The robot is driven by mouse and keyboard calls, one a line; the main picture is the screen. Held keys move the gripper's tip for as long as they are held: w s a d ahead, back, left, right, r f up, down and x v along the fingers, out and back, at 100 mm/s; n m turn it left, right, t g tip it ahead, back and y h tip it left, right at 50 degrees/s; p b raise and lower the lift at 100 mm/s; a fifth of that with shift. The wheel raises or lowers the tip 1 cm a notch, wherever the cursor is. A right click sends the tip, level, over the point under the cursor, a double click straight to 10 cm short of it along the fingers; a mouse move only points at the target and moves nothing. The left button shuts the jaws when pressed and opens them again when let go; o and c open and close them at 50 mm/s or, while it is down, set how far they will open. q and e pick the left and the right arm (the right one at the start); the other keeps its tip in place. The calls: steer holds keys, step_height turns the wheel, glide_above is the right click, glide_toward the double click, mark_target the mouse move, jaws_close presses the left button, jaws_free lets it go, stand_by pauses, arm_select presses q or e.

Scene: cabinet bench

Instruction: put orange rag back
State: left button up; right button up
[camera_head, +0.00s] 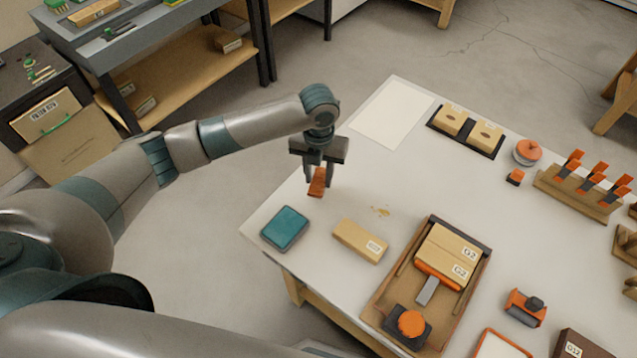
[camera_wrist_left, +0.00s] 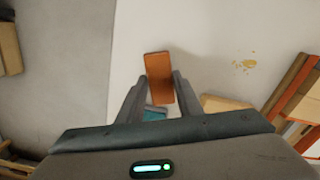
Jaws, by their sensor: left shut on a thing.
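The orange rag (camera_head: 317,184) is a small folded orange-brown piece held between the fingers of my left gripper (camera_head: 317,172). In the left wrist view the rag (camera_wrist_left: 160,76) sticks out past the fingertips, over the white table (camera_wrist_left: 210,40). My left gripper is shut on it, near the table's left edge; its exact height above the top is hard to tell. A teal flat block or pad (camera_head: 285,229) lies on the table in front of the gripper. A yellowish stain (camera_head: 381,211) is on the tabletop to the gripper's right. My right gripper is not seen.
A tan labelled box (camera_head: 361,241) lies beside the teal pad. A wooden tray (camera_head: 384,299) with G2 boxes stands right of it. A pale sheet (camera_head: 392,114) and a black tray (camera_head: 496,151) with two boxes are at the back. The tabletop between is mostly clear.

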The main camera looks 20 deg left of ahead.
mark_target(318, 179)
arm_select(q)
steer(key=shift+f+p, duration=0.75)
steer(key=shift+f, duration=1.25)
steer(key=shift+f, duration=0.2)
steer(key=o, duration=0.9)
steer(key=shift+o, duration=0.2)
steer(key=shift+r, duration=0.1)
